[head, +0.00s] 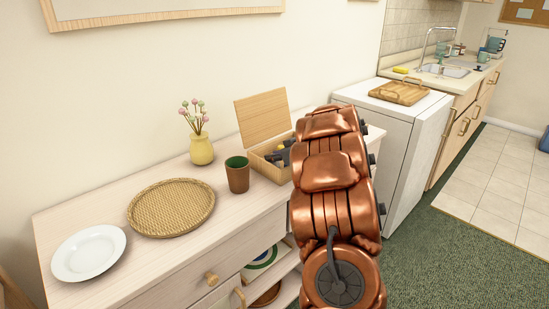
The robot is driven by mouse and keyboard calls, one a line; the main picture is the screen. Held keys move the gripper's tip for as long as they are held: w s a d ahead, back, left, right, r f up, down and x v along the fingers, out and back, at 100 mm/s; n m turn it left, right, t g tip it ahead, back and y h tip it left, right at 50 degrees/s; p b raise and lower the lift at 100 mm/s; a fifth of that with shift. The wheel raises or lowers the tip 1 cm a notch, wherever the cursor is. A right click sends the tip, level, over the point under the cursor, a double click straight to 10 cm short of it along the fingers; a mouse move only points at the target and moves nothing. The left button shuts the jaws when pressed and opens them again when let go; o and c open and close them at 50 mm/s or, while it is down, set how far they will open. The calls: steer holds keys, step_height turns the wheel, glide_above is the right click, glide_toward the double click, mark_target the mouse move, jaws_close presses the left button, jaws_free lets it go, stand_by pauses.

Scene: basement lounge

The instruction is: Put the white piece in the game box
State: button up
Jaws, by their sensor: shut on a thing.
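The game box (262,160) is a light wooden box with its lid (264,116) standing open at the back. It sits on the sideboard, right of the brown cup. My gripper (279,156) shows as dark parts over the open box, and my copper arm covers much of it and the box's right side. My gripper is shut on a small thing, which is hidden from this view. I cannot make out the white piece itself. I cannot tell how high my gripper is above the box floor.
On the pale sideboard (70,221) stand a brown cup (238,178), a yellow vase with flowers (201,149), a woven tray (171,207) and a white plate (89,253). A white appliance (405,113) with a wooden board (400,91) stands right of it. The green carpet (439,252) is clear.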

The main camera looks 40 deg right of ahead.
steer(key=o, duration=0.8)
steer(key=shift+f, duration=0.1)
steer(key=shift+o, duration=0.2)
